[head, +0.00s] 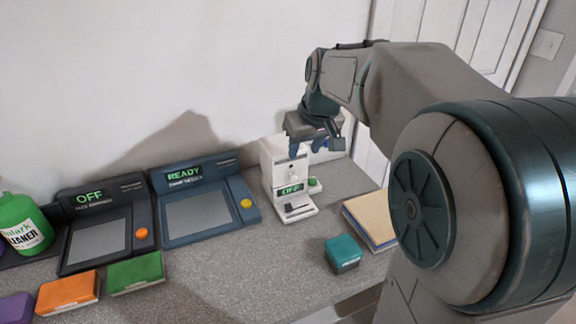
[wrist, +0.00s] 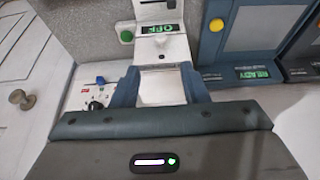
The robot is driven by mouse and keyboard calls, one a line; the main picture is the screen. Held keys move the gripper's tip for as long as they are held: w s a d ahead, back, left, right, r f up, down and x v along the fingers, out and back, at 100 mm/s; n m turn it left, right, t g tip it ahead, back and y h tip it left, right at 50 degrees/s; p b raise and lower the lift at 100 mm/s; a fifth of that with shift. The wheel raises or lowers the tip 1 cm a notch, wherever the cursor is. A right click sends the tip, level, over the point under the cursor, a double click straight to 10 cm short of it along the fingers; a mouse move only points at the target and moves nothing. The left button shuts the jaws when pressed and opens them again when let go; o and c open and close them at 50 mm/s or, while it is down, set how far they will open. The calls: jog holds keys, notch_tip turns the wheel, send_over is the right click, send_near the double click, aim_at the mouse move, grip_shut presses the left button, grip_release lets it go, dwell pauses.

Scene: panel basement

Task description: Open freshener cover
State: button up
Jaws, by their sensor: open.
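The freshener appears to be the white machine (head: 275,158) at the back of the counter, with a green "OFF" display and a green button (head: 313,183). In the wrist view its white top (wrist: 164,54) lies between my fingers, and the green button (wrist: 127,37) is to the left. My gripper (head: 309,147) is above the machine, fingers pointing down and apart. The wrist view also shows my gripper (wrist: 160,88) open, one blue finger on each side of the white body. I cannot tell whether the fingers touch it. The cover's edges are not clear.
Left of the machine are a blue "READY" panel (head: 200,212) and a dark "OFF" panel (head: 99,240). A teal box (head: 343,254) and a tan-topped book (head: 370,218) lie in front to the right. Orange (head: 68,293) and green (head: 135,272) boxes sit at front left. A wall stands behind.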

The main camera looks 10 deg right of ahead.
aim_at(294, 177)
jog(key=x, duration=1.2)
jog(key=shift+s+a, duration=0.1)
jog(key=shift+s, duration=0.05)
grip_shut()
